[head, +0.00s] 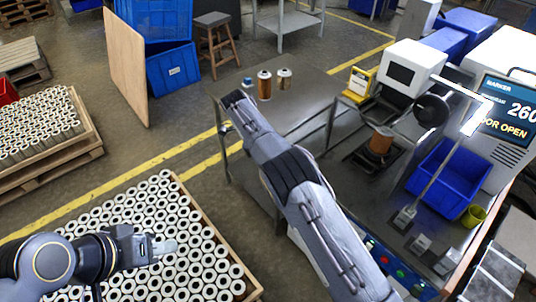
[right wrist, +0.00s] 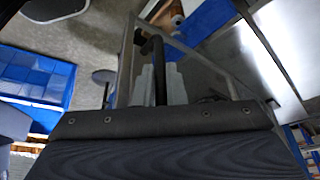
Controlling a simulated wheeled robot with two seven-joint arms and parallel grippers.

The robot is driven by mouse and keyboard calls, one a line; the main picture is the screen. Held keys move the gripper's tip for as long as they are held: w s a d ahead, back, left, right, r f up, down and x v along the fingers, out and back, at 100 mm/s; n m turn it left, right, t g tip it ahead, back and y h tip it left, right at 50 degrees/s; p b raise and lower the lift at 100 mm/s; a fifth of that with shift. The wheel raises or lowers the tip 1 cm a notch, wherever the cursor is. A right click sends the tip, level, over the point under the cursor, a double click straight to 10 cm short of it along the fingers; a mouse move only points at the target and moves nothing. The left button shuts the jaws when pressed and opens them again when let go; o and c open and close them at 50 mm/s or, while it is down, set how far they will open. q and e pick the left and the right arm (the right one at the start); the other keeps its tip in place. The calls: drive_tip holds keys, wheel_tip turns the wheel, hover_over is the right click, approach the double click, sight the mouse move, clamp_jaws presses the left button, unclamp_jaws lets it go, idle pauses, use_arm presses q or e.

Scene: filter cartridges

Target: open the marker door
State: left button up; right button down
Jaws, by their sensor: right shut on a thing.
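The marker is the grey and white machine (head: 410,68) at the right of the head view. Its screen (head: 510,108) reads "DOOR OPEN". In the right wrist view, my right gripper (right wrist: 160,86) is shut on a black bar handle (right wrist: 157,48), with one pale finger on each side. A clear framed panel, the door (right wrist: 126,66), lies behind the handle.
A blue bin (head: 447,178) and a yellow cup (head: 473,216) sit on the marker's bench. Several cans, one of them brown (head: 264,86), stand on the steel table (head: 232,84). A wooden crate (head: 222,246) full of white cartridges is at lower left. Floor is free at left centre.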

drive_tip(key=shift+w+a, duration=0.1)
drive_tip(key=shift+w, duration=0.15)
idle(0.4)
drive_tip(key=c, duration=1.5)
unclamp_jaws()
drive_tip(key=s+r+b, duration=0.9)
drive_tip(key=s+r, duration=0.4)
drive_tip(key=s, duration=0.1)
drive_tip(key=shift+d+b, duration=0.2)
drive_tip(key=shift+b, duration=0.2)
